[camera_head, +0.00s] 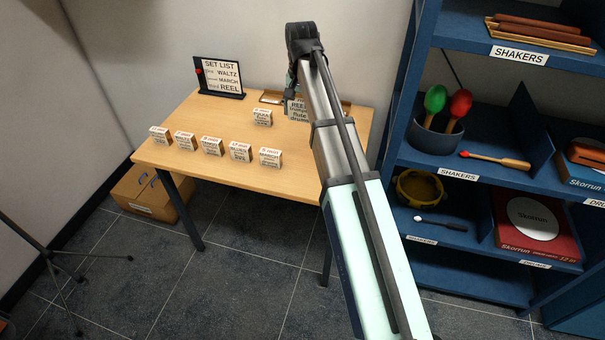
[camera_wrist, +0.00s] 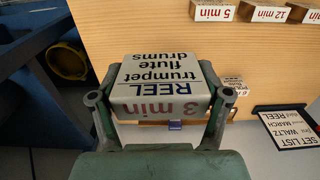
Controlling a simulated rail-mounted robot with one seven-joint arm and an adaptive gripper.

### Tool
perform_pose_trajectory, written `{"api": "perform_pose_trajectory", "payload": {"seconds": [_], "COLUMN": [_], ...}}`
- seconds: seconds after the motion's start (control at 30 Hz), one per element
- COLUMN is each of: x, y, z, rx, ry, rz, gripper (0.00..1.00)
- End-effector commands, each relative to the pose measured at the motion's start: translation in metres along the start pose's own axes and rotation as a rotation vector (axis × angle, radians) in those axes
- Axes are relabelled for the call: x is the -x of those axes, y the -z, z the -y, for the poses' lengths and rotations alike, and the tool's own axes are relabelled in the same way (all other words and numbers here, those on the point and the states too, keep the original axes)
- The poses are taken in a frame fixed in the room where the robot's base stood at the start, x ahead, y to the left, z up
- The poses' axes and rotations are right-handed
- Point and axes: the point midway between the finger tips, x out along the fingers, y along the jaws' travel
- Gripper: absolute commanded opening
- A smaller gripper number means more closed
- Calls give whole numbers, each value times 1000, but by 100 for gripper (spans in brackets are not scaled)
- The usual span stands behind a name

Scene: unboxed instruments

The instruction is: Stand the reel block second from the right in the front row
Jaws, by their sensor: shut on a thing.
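The reel block (camera_wrist: 162,85), white with "REEL trumpet flute drums" and "3 min" on its faces, is between the two fingers of my gripper (camera_wrist: 160,100) in the wrist view. In the head view the reel block (camera_head: 297,109) shows at the table's back right, partly behind my arm; its height over the table is hard to tell. Several white-and-tan blocks form the front row, from the leftmost block (camera_head: 160,135) to the rightmost, "5 min" block (camera_head: 270,157), with small gaps between them. The polka block (camera_head: 262,117) stands alone behind the row.
The wooden table (camera_head: 223,119) has bare room between the row and the sign. A blue shelf (camera_head: 474,147) with instruments stands right of my arm. A cardboard box (camera_head: 147,194) is on the floor.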

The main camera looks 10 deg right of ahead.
Motion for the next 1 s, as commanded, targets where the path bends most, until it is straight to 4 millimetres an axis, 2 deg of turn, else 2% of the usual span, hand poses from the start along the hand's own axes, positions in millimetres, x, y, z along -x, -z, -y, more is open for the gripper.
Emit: {"api": "perform_pose_trajectory", "payload": {"seconds": [0.03,0.1,0.27,0.7,0.83,1.0], "x": [-2,-4,-21,-122,-146,-162], "y": [-10,-16,-20,-20,-19,-18], "z": [-6,-9,-11,-11,-11,-10], "rx": [-1,-1,-3,-3,-3,-3], "ry": [1,1,0,0,0,1], "rz": [-1,0,2,2,2,0], "gripper": [41,41,41,41,41,41]}}
